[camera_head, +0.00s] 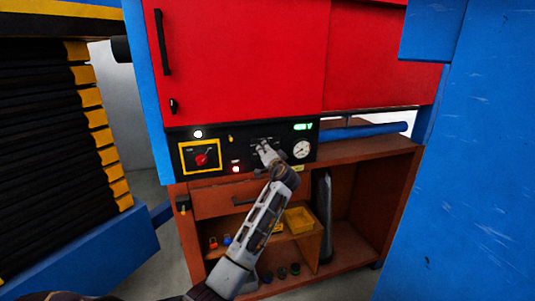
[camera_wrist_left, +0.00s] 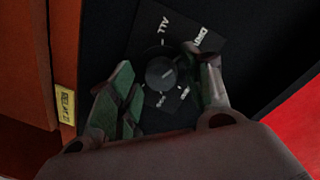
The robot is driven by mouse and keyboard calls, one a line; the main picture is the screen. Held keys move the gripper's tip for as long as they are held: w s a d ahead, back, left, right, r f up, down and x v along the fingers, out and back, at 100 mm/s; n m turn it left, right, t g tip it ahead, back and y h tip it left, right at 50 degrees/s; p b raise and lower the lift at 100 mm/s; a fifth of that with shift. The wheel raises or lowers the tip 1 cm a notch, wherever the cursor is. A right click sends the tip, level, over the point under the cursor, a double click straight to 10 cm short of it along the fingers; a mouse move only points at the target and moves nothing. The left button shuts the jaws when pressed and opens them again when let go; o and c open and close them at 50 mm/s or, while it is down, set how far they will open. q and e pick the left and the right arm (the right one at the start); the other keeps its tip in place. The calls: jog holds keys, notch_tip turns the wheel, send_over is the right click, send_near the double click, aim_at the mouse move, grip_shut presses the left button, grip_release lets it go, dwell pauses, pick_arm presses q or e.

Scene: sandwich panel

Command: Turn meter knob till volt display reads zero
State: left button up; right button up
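The round dark meter knob (camera_wrist_left: 160,72) shows in the left wrist view on a black plate with white lettering. My left gripper (camera_wrist_left: 158,66) is open, with one finger on each side of the knob; I cannot tell whether either finger touches it. My right gripper is not in view.
A round white gauge (camera_head: 302,149) sits right of my gripper. A red rotary switch (camera_head: 202,159) on a yellow plate is at the left. Red cabinet doors (camera_head: 240,60) are above, and a brown workbench (camera_head: 360,150) with shelves is below. A blue panel (camera_head: 475,170) stands close at right.

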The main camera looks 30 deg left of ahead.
pick_arm(q)
jog(key=shift+d, duration=0.1)
dwell(0.3)
jog(key=v, duration=1.2)
jog(key=shift+w+r, duration=0.1)
dwell(0.6)
